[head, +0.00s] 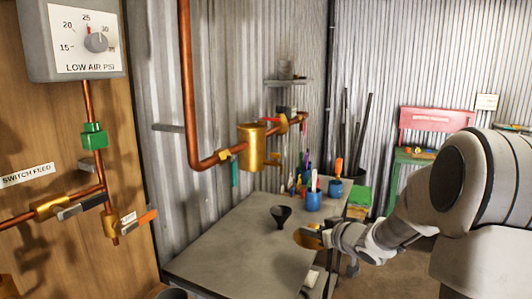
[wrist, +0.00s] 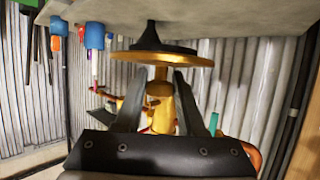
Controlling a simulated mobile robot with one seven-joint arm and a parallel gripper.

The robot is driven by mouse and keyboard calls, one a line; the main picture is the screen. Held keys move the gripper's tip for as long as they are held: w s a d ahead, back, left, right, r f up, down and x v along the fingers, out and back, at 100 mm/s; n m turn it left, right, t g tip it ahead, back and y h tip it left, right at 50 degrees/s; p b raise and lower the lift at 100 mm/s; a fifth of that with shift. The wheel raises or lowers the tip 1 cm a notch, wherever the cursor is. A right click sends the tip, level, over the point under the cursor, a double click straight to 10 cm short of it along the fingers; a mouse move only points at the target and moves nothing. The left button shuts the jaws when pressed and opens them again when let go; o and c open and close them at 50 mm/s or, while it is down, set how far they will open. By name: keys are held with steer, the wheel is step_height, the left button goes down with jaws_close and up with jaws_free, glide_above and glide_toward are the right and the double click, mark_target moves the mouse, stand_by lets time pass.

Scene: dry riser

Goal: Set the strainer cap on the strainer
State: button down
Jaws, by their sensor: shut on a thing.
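The strainer cap is a round brass disc (head: 308,238) with a short stem. My gripper (head: 324,237) is shut on it above the right part of the grey table. In the wrist view, which looks upside down, the cap's disc (wrist: 182,59) sits past the fingertips of my gripper (wrist: 158,78), with the stem between them. A fat brass cylinder (head: 252,147) on the copper pipe, left of and above my gripper, looks like the strainer. It stands apart from the cap. I cannot tell whether its top is open.
A copper pipe (head: 188,80) runs down the corrugated wall. The table's front left is clear.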

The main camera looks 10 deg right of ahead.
steer(key=shift+a, duration=0.1)
stand_by(0.3)
steer(key=shift+w+a+r, duration=0.1)
steer(key=shift+a, duration=0.15)
steer(key=a+f+m+h, duration=0.2)
steer(key=a+h, duration=0.1)
steer(key=a, duration=0.8)
steer(key=shift+f+m+t, duration=0.25)
steer(key=shift+m+t, duration=0.05)
steer(key=shift+m, duration=0.1)
